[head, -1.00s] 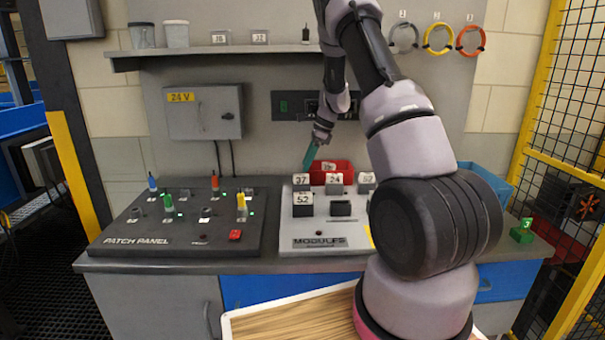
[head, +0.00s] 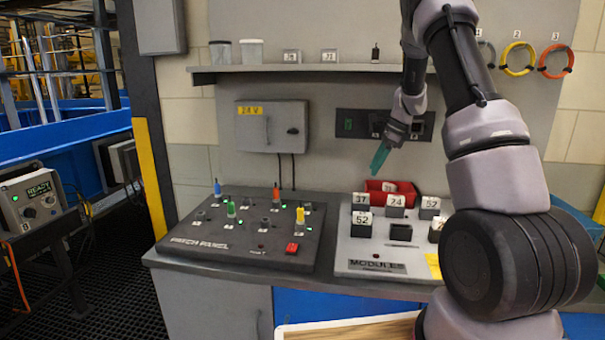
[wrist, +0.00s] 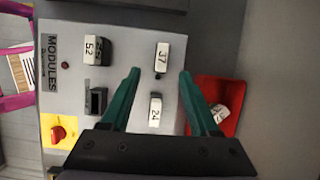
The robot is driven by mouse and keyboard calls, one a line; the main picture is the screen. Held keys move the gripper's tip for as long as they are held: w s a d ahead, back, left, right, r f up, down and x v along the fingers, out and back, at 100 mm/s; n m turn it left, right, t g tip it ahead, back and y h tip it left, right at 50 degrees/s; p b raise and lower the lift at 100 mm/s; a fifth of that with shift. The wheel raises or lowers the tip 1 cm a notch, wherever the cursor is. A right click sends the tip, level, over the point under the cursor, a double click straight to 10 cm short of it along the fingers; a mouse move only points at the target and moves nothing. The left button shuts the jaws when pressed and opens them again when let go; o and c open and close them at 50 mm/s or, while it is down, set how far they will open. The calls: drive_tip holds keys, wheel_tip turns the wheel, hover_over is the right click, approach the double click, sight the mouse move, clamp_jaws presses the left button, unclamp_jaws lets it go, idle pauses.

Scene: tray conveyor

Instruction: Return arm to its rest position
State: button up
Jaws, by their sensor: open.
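My gripper (head: 380,157) hangs above the back of the modules panel (head: 345,262) in the head view, fingers pointing down. In the wrist view my gripper (wrist: 160,85) has its two green fingers spread apart, with nothing held between them. Below it are the module blocks marked 37 (wrist: 162,57) and 24 (wrist: 155,110). The block marked 52 (wrist: 93,50) sits farther left, near an empty dark socket (wrist: 96,100). A red bin (wrist: 222,92) with a white-labelled block inside lies beside the right finger. My arm fills the right of the head view.
The patch panel (head: 225,247) with coloured plugs is left of the modules panel. A shelf (head: 290,69) with jars and a grey 24 V cabinet (head: 270,125) are on the wall. Coloured rings (head: 518,58) hang at upper right. A control box reading READY (head: 32,200) stands at left.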

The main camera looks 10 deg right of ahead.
drive_tip(key=s+a+r+n+t, duration=0.1)
drive_tip(key=s+a+r+n, duration=0.25)
drive_tip(key=s+r, duration=0.45)
drive_tip(key=s+a+r+n+t, duration=0.15)
drive_tip(key=s+r+n, duration=0.25)
drive_tip(key=s+r, duration=0.45)
drive_tip(key=s+a+r+n+t+h, duration=0.1)
drive_tip(key=s+n, duration=0.3)
drive_tip(key=s, duration=0.5)
drive_tip(key=s+a+r+n+t+h, duration=0.1)
drive_tip(key=s+a+r+n+t, duration=0.1)
drive_tip(key=s, duration=0.7)
wheel_tip(320, 180, up, 2)
drive_tip(key=a+n, duration=0.1)
drive_tip(key=n, duration=0.2)
drive_tip(key=shift+s+a+r, duration=0.15)
drive_tip(key=shift+s+a, duration=0.05)
